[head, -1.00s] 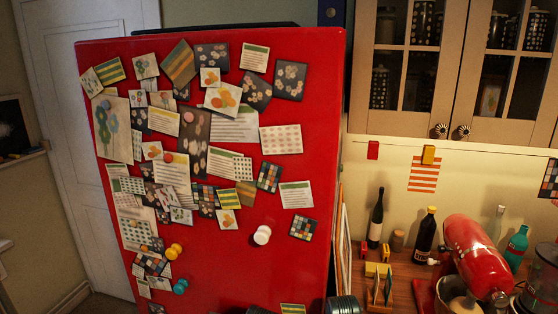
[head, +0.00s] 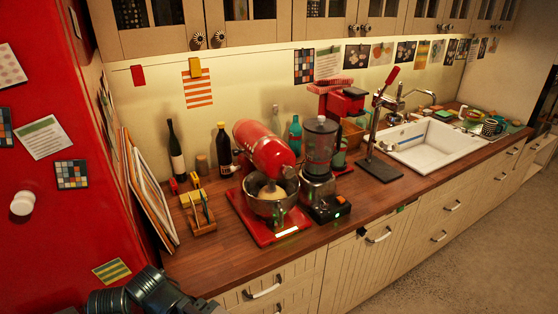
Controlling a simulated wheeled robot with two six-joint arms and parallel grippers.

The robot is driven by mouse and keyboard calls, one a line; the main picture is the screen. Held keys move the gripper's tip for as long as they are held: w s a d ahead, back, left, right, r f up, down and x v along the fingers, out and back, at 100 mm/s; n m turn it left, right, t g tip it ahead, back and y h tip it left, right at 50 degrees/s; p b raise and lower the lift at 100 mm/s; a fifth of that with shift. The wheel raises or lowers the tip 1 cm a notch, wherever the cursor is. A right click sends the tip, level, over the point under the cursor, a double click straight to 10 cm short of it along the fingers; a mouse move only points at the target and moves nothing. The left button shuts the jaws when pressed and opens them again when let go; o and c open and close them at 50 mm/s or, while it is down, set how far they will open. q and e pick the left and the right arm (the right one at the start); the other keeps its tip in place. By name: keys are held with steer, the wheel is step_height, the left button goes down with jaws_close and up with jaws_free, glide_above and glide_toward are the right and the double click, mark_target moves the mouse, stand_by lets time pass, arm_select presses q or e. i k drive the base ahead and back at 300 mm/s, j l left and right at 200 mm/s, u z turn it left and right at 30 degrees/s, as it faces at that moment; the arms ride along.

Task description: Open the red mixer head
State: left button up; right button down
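The stand mixer stands on the wooden counter, a little left of the middle of the view. Its rounded red mixer head (head: 266,150) lies above a metal bowl (head: 272,205) on a red base (head: 247,222). I cannot tell for certain whether the head is locked down or slightly raised. Dark links of one of my arms show at the bottom left, well in front of and below the mixer. Neither gripper's fingers are in view.
A blender (head: 319,150) stands close right of the mixer. Bottles (head: 176,150), a small wooden holder (head: 199,214) and leaning boards (head: 150,190) are to its left. The red fridge (head: 40,200) borders the counter on the left. Bare counter (head: 225,260) lies in front.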

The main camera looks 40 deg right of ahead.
mark_target(271, 156)
steer(key=l+z, duration=0.15)
steer(key=z, duration=1.1)
steer(key=k+l, duration=0.05)
